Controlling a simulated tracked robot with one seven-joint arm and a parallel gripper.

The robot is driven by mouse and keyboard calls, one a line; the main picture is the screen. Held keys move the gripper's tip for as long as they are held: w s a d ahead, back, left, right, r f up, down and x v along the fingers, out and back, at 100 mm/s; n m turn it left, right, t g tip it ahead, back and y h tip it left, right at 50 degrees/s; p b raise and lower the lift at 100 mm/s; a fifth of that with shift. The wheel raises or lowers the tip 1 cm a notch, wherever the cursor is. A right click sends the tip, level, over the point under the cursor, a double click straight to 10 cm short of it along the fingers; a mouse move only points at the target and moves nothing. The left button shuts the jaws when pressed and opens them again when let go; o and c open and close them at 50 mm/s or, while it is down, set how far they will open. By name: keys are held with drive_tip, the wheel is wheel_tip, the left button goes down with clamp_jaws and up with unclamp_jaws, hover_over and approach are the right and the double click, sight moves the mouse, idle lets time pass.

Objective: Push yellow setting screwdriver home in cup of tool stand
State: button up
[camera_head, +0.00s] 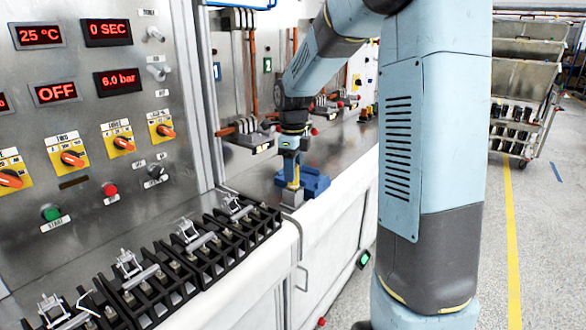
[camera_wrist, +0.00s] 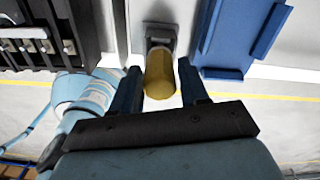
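The yellow setting screwdriver (camera_head: 293,184) stands upright below my gripper (camera_head: 291,163) in the head view.
A blue tray (camera_head: 316,184) stands close beside the cup, also in the wrist view (camera_wrist: 240,35). Black breaker racks (camera_head: 185,255) line the bench in front. The control panel (camera_head: 90,120) rises at the left. The bench edge drops to the floor on the right.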

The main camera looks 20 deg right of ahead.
drive_tip(key=o, duration=0.3)
wheel_tip(320, 180, up, 14)
drive_tip(key=shift+f, duration=0.15)
idle(0.5)
idle(0.4)
drive_tip(key=s+f+n+t, duration=0.1)
drive_tip(key=s+n+t, duration=0.1)
drive_tip(key=s+n, duration=0.6)
drive_tip(key=s+f+n+t, duration=0.1)
drive_tip(key=s+n, duration=0.8)
drive_tip(key=s, duration=0.1)
drive_tip(key=s+f+n+t, duration=0.1)
drive_tip(key=s+n+t, duration=0.1)
drive_tip(key=s+n, duration=0.6)
drive_tip(key=shift+s+a+f+n+t, duration=0.1)
drive_tip(key=shift+s+a+n+t, duration=0.1)
drive_tip(key=shift+s, duration=0.35)
drive_tip(key=shift+s+a+f+n+t, duration=0.1)
drive_tip(key=shift+s+n, duration=0.1)
drive_tip(key=shift+s, duration=0.35)
